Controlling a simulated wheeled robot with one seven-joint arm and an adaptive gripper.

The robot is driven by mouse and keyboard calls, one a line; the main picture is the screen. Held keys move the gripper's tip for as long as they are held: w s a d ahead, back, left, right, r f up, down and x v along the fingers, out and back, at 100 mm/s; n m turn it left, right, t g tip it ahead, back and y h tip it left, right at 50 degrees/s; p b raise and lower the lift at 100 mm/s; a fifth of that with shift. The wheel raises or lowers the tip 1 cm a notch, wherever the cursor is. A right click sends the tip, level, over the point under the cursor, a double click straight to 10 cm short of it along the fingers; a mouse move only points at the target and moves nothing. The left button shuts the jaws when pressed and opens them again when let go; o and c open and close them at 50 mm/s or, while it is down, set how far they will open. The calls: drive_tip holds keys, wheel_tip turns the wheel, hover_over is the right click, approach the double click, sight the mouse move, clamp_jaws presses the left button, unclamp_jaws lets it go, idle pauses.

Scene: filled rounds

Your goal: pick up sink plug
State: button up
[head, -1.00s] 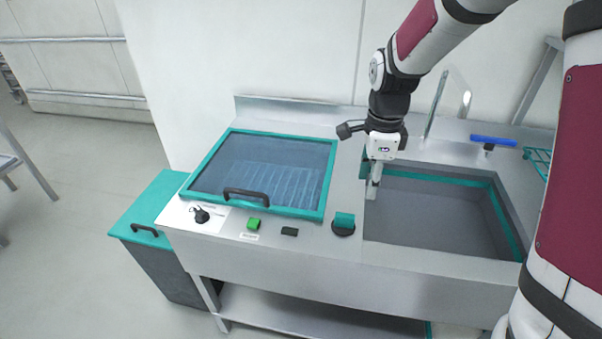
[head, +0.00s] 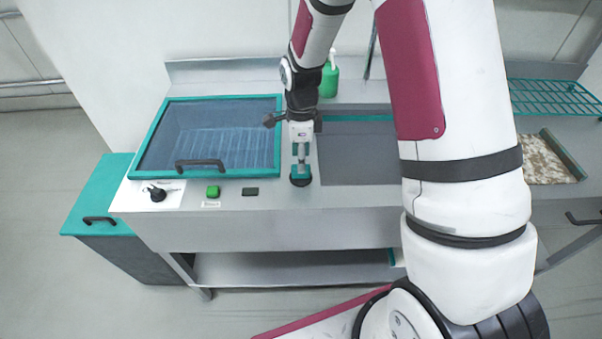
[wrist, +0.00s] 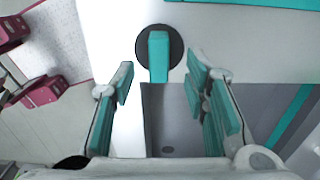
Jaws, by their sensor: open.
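The sink plug is a black disc with an upright teal grip. It sits on the steel counter between the lidded unit and the sink. In the head view the black disc (head: 300,181) shows under my gripper (head: 301,164), which partly hides the teal grip. In the wrist view the plug (wrist: 158,55) lies at top centre, its teal grip pointing toward my gripper (wrist: 160,76). The two teal-padded fingers are open and empty. The near end of the grip appears between the fingertips, with space on both sides. I cannot tell the height gap.
The sink basin (head: 350,160) is right of the plug. A teal-framed lid (head: 210,135) with a black handle stands left. A green button (head: 213,191) and a black switch (head: 251,191) lie along the front edge. A green bottle (head: 329,80) stands behind, and a teal rack (head: 553,97) is far right.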

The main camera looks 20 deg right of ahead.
sight(304, 179)
drive_tip(key=shift+f+p, duration=0.45)
drive_tip(key=shift+f, duration=1.7)
clamp_jaws()
